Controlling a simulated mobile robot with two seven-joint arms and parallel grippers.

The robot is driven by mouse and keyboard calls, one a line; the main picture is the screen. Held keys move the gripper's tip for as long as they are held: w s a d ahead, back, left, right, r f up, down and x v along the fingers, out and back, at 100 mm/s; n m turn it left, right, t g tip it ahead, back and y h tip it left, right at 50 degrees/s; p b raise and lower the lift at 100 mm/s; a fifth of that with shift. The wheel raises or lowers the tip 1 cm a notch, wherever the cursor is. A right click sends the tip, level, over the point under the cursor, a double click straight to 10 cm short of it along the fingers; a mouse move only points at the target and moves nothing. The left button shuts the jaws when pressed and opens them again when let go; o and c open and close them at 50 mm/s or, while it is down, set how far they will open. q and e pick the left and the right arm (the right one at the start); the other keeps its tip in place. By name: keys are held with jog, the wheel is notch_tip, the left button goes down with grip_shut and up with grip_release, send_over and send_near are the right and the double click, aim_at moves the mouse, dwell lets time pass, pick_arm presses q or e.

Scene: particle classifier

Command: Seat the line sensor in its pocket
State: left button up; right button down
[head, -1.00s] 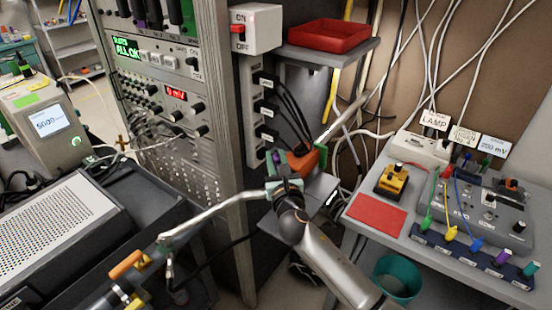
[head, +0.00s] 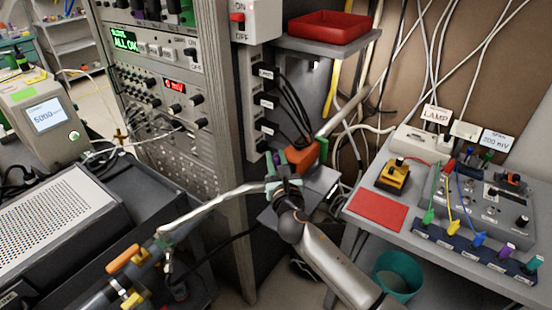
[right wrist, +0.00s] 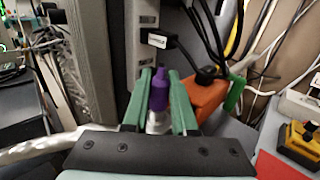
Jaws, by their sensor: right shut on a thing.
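My right gripper (head: 281,172) has green fingers and is shut on a small piece with a purple top and a silver lower part, probably the line sensor. The purple top (right wrist: 161,90) stands upright between the fingers in the right wrist view. An orange block (head: 303,156) with a green part is just beyond the fingers; it also shows in the right wrist view (right wrist: 207,97). I cannot tell whether the held piece touches it. I cannot make out the pocket. A silver line (head: 212,207) runs from the left toward my right gripper. My left gripper is not in view.
A rack post (head: 212,110) and a strip of black plugs (head: 268,104) stand close behind my right gripper. A red tray (head: 328,27) is on the shelf above. At the right, a bench holds a red mat (head: 376,211) and a yellow box (head: 393,180).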

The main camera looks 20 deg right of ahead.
jog(key=shift+f, duration=0.25)
jog(key=c, duration=0.6)
grip_release()
jog(key=shift+c, duration=0.2)
jog(key=shift+s, duration=0.15)
jog(key=s, duration=0.4)
jog(key=s+a, duration=0.1)
jog(key=s, duration=0.7)
jog(key=shift+s+a, duration=0.1)
jog(key=shift+a, duration=0.15)
